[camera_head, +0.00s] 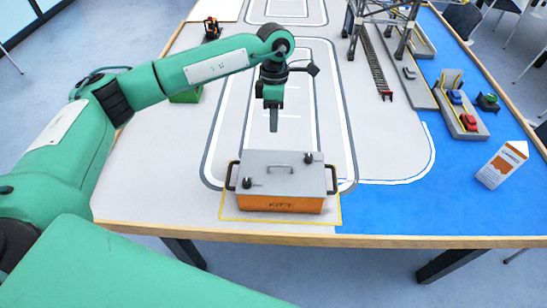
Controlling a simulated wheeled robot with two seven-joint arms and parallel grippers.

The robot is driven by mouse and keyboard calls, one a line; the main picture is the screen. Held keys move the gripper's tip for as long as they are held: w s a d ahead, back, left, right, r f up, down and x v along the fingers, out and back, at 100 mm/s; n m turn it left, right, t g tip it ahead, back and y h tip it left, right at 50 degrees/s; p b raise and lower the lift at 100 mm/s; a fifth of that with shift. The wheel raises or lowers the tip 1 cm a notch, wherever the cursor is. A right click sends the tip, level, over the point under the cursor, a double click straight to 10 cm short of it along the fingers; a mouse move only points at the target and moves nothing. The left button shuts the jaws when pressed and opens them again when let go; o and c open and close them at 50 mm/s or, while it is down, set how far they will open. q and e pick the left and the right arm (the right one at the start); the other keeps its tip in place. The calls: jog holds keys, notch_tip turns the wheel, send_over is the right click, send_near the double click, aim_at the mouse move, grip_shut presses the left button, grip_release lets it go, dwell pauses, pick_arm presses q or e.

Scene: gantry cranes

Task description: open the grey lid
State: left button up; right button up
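The grey lid (262,165) lies flat and closed on an orange box (280,204) near the table's front edge. The lid has a grey handle in its middle, and a black knob stands at its front left and another at its back right. The box has a black handle at each side. My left gripper (273,128) points down above and just behind the lid, apart from it. Its fingers show edge-on, so I cannot tell whether it is open or shut. My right gripper is out of view.
A crane frame (405,32) with a ladder-like track (374,62) stands at the back right. A grey barge (462,115) with small vehicles lies on the blue area. A white and orange carton (502,165) stands at right. The table is clear right of the box.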

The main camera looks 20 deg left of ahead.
aim_at(273, 165)
pick_arm(q)
jog(key=f+p, duration=0.1)
jog(key=f, duration=0.3)
jog(key=s+f+p, duration=0.1)
jog(key=f+p, duration=0.1)
jog(key=f, duration=0.2)
jog(key=s+f+p, duration=0.1)
jog(key=f, duration=0.3)
jog(key=shift+s+d+f, duration=0.1)
jog(key=shift+s+d, duration=0.15)
jog(key=shift+d, duration=0.1)
jog(key=shift+f, duration=0.6)
grip_shut()
jog(key=shift+s, duration=0.1)
